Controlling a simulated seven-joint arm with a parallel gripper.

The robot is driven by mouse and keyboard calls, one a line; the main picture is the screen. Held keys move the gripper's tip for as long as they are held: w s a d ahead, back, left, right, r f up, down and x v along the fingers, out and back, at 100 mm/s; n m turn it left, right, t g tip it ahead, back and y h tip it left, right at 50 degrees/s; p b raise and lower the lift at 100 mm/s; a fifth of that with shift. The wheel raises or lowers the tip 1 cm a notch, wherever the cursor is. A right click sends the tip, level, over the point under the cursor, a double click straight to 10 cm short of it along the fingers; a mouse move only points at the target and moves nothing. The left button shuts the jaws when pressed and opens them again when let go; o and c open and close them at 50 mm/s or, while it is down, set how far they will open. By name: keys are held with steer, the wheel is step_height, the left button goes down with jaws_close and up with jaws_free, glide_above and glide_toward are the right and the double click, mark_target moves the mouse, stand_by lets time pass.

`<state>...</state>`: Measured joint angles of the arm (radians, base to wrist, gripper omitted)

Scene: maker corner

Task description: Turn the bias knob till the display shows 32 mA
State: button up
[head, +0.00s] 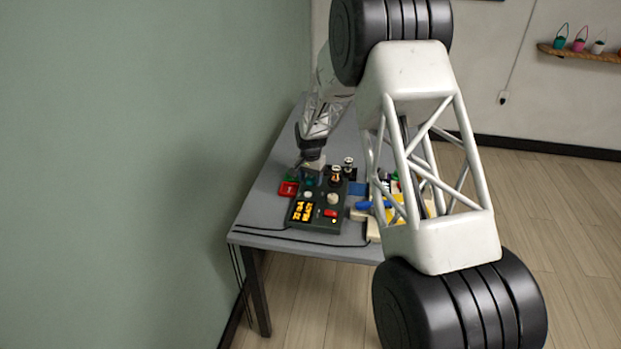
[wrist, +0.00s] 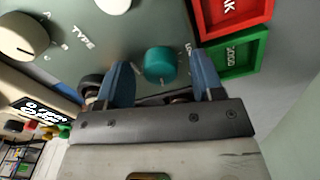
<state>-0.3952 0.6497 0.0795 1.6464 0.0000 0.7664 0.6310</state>
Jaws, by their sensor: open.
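In the wrist view a teal knob (wrist: 160,64) sits between my gripper's (wrist: 158,70) two blue fingers, with visible gaps on both sides. The fingers are open and apart from it. No bias label is legible, so I cannot tell surely that this is the bias knob. In the head view my gripper (head: 311,164) is over the tester's back left part.
A beige knob (wrist: 22,36) marked TYPE and a white knob (wrist: 113,4) are on the same panel. A red tray (wrist: 235,16) and a green tray (wrist: 232,54) marked GOOD stand close beside it. Vacuum tubes (head: 336,176) stand at the tester's back.

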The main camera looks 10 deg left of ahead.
mark_target(310, 179)
steer(key=c, duration=0.9)
steer(key=shift+n, duration=0.5)
steer(key=o, duration=0.9)
steer(key=shift+r, duration=0.15)
steer(key=shift+r, duration=3.8)
